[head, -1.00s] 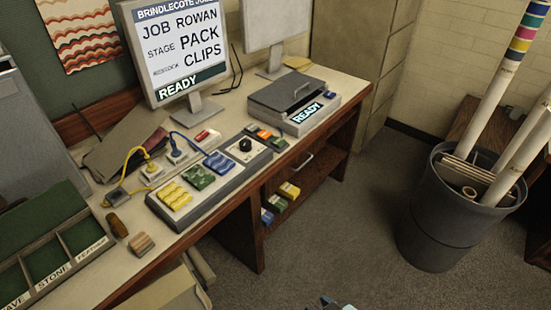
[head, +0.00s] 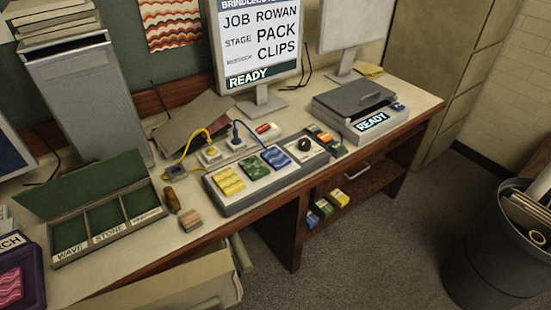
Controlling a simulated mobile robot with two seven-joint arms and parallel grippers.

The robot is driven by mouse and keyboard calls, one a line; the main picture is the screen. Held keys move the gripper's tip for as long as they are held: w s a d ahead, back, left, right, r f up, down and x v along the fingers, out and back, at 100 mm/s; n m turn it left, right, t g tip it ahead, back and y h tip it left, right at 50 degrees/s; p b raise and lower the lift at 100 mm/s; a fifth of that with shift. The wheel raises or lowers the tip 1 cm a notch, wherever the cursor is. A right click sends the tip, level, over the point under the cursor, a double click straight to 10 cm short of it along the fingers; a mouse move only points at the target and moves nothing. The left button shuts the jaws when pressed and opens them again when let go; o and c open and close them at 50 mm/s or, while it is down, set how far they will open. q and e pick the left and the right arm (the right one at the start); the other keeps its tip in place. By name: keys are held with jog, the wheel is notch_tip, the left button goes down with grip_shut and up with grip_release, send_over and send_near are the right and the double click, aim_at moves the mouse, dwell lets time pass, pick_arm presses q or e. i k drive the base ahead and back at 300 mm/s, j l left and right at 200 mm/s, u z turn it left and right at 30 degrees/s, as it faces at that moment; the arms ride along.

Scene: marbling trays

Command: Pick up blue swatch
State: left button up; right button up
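The blue swatch (head: 277,157), with a wavy pattern, lies on the grey panel (head: 240,202) on the desk. It is the rightmost of three swatches there, next to a green swatch (head: 254,168) and a yellow wavy swatch (head: 229,181). A black knob (head: 304,145) sits to its right on the same panel. Neither of my grippers is in the head view.
An open box with compartments (head: 105,236) labelled WAVE and STONE stands on the desk at left. A purple tray (head: 38,285) with a pink swatch is at bottom left. A monitor (head: 257,50), a lidded grey unit (head: 370,128) and a bin (head: 480,262) also show.

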aim_at(274, 157)
jog(key=l+u, duration=0.1)
jog(key=u, duration=0.9)
jog(key=i+l+u, duration=0.1)
jog(key=l+u, duration=0.95)
jog(key=l, duration=0.25)
jog(key=k+l+u, duration=0.1)
jog(key=l, duration=0.25)
jog(key=k+l+u, duration=0.15)
jog(key=l, duration=0.25)
